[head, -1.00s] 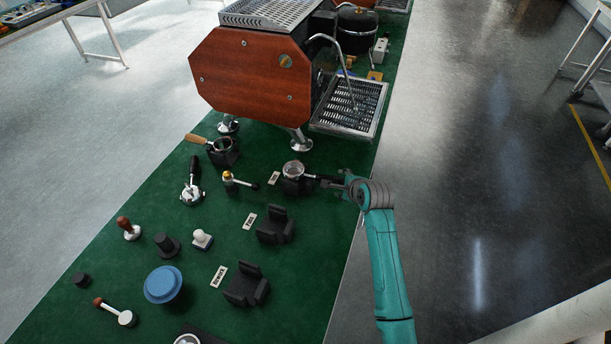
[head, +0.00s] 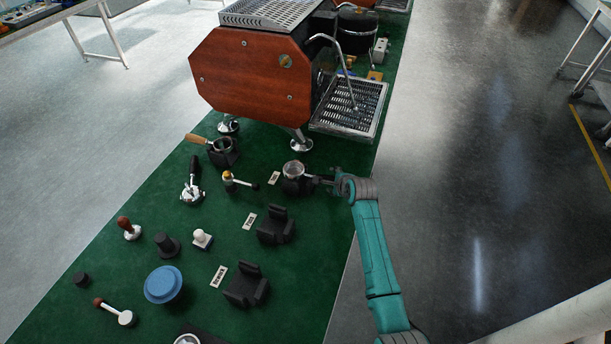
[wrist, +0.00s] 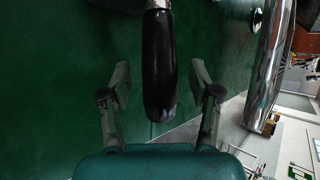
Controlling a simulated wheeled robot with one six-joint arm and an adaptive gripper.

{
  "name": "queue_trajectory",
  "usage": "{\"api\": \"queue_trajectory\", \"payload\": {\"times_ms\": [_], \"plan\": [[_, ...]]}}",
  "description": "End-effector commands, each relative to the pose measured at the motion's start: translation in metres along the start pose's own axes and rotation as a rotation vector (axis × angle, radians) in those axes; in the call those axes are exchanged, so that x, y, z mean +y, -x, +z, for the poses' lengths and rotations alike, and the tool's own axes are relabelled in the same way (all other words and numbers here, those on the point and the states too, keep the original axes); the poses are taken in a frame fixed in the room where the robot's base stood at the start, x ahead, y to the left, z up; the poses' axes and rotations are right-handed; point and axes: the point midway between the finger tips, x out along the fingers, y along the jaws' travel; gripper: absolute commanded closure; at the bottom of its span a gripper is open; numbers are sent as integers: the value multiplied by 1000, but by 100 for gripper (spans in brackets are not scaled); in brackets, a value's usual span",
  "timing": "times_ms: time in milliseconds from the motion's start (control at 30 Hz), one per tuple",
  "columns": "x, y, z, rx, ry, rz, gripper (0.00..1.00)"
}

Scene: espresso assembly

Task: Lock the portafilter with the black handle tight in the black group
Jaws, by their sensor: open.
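A portafilter with a black handle (head: 312,178) rests with its metal basket (head: 293,170) in a black stand on the green mat, the handle pointing right. My gripper (head: 332,183) is at the handle's end. In the wrist view, the black handle (wrist: 158,45) lies between the two open fingers of my gripper (wrist: 160,85), with a gap on both sides. The espresso machine (head: 245,78) with wooden side panels stands behind. I cannot make out its black group, which is hidden by the body and steam wand from here.
A second dark-handled tool (head: 192,188) and a wooden-handled portafilter (head: 222,150) sit to the left. A drip tray (head: 352,105) juts out behind my gripper. Black holders (head: 276,226), a blue round piece (head: 163,285) and tampers stand in front.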

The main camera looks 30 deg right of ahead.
Motion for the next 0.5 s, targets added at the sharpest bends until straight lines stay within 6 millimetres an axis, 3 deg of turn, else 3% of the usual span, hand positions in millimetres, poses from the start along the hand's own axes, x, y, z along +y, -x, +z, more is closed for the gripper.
{"api": "queue_trajectory", "payload": {"times_ms": [100, 300, 367, 500], "plan": [[0, 0, 0, 0, 0, 0, 38], [0, 0, 0, 0, 0, 0, 88], [0, 0, 0, 0, 0, 0, 100], [-2, 1, 1, -1, -1, -3, 100]]}}
